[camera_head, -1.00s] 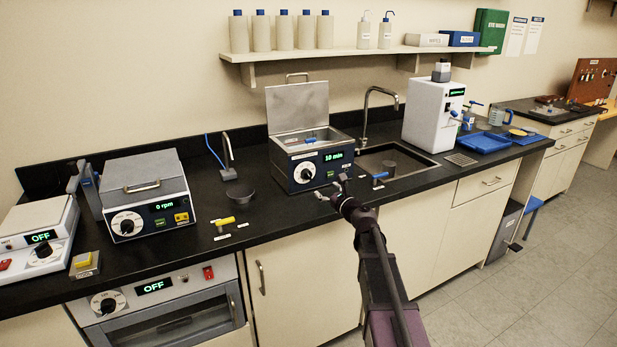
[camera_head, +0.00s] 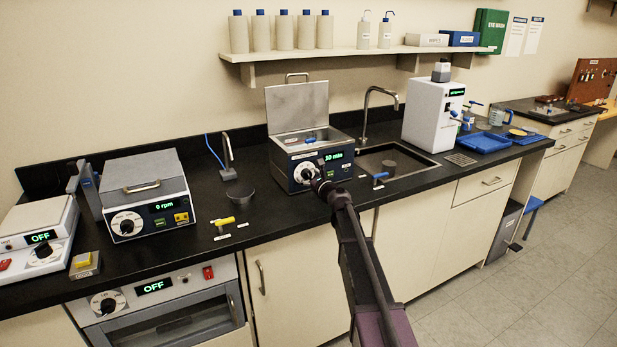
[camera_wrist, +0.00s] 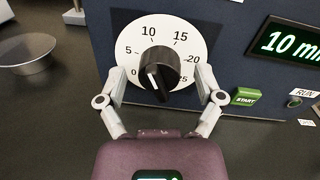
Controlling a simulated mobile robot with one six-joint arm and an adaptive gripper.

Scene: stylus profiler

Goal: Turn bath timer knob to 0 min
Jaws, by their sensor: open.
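The bath timer knob (camera_wrist: 158,72) is black with a white pointer line and sits on a white dial (camera_wrist: 186,28) marked 0 to 25 in the wrist view. The green display (camera_wrist: 292,42) beside it reads 10 min. The knob is on the front of the blue and steel bath (camera_head: 333,168), whose lid stands open. My gripper (camera_wrist: 160,92) is open, with one finger to the left and one to the right of the knob. I cannot tell whether either finger touches it. In the head view my gripper (camera_head: 318,184) partly covers the dial.
A green START button (camera_wrist: 245,97) and a RUN lamp (camera_wrist: 293,102) lie right of the dial.

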